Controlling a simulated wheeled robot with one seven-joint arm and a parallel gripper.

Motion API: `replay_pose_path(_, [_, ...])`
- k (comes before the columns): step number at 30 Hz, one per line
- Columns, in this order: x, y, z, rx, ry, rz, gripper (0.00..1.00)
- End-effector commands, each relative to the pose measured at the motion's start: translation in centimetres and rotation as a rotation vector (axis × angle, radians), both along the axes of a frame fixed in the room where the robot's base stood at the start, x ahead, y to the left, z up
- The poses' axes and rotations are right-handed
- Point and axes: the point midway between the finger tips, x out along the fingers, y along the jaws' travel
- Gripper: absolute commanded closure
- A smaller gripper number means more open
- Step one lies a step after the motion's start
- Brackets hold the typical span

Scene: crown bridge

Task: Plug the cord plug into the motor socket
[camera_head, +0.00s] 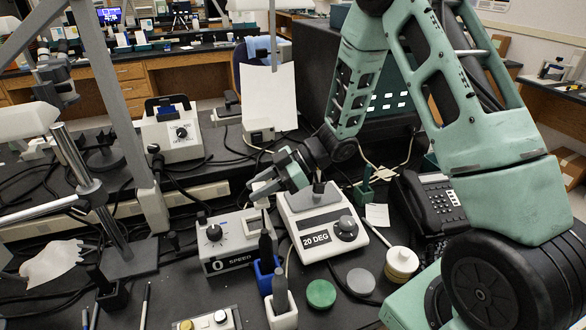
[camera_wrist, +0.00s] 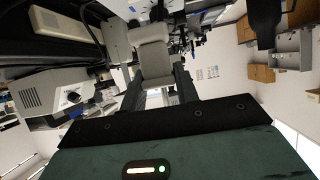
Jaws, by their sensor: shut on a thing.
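My gripper (camera_head: 264,188) is above the bench, behind the white SPEED box (camera_head: 232,238) and left of the 20 DEG box (camera_head: 318,222). It is shut on a pale block, which I take to be the cord plug (camera_head: 260,196). In the wrist view the pale grey plug (camera_wrist: 154,60) lies between the dark fingers (camera_wrist: 164,95). I cannot tell the motor socket apart in either view, nor whether the plug touches anything.
A black telephone (camera_head: 432,205) stands right. A white dial box (camera_head: 172,130) stands back left. Dark cords cross the bench, and a metal stand (camera_head: 110,215) rises at left.

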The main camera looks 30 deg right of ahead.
Motion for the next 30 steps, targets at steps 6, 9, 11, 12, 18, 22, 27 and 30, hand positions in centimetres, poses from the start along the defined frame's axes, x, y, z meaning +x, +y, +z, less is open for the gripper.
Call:
replay_pose_path(6, [-0.6, 2.1, 0.3, 0.002, -0.007, 0.068, 0.97])
replay_pose_path(9, [-0.6, 2.1, -0.1, 0.001, -0.008, 0.069, 0.97])
replay_pose_path(11, [-0.6, 2.1, -0.4, 0.001, -0.008, 0.069, 0.97])
replay_pose_path(12, [-0.6, 2.1, -0.7, 0.001, -0.008, 0.068, 0.97])
replay_pose_path(18, [-0.6, 2.1, -2.4, 0.001, -0.008, 0.067, 0.97])
replay_pose_path(22, [-0.6, 2.1, -3.7, 0.001, -0.008, 0.067, 0.97])
replay_pose_path(27, [-0.6, 2.1, -4.9, 0.001, -0.008, 0.066, 0.97])
replay_pose_path(30, [-0.5, 2.1, -5.2, 0.001, -0.008, 0.066, 0.97])
